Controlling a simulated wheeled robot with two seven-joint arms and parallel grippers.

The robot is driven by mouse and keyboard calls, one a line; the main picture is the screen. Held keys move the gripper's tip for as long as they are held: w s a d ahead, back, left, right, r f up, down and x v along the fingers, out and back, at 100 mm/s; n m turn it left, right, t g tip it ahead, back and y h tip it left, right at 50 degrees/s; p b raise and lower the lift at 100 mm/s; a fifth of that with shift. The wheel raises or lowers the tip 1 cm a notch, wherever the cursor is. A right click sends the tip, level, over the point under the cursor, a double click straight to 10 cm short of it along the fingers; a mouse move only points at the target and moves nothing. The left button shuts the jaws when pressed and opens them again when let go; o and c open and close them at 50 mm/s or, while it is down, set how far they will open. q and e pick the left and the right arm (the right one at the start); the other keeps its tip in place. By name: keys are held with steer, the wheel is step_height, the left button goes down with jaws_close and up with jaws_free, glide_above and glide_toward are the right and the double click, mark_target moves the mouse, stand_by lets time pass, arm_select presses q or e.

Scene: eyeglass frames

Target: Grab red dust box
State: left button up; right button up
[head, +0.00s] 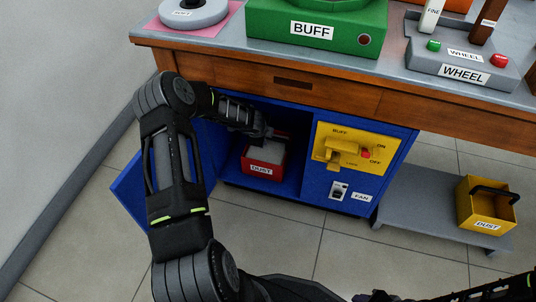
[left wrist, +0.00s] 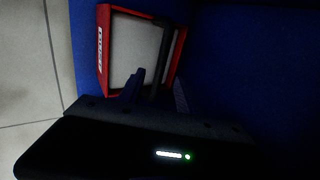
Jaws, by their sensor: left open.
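The red dust box (head: 263,170), labelled DUST, sits inside the open blue cabinet (head: 230,165) under the workbench. Its pale inside shows from above. In the left wrist view the red box (left wrist: 104,50) is at upper left, with a dark handle bar (left wrist: 165,62) across its right part. My left gripper (head: 279,136) reaches into the cabinet above the back of the box. In the left wrist view its open fingers (left wrist: 155,90) are by the handle, which appears to lie between them; contact cannot be told. My right arm shows at the bottom right; its gripper is not clear.
The cabinet's blue door (head: 143,190) hangs open on the left. A yellow switch panel (head: 347,150) is right of the opening. A yellow DUST box (head: 487,206) stands on a low grey shelf (head: 420,200). The wooden drawer front (head: 270,88) is just above the opening.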

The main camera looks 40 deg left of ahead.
arm_select(q)
steer(key=shift+f, duration=0.1)
steer(key=shift+x, duration=1.2)
steer(key=shift+f, duration=0.1)
steer(key=b+x, duration=0.1)
steer(key=x, duration=0.4)
steer(key=shift+w+a, duration=0.1)
steer(key=shift+a, duration=0.05)
steer(key=shift+c, duration=0.3)
jaws_close()
stand_by(0.7)
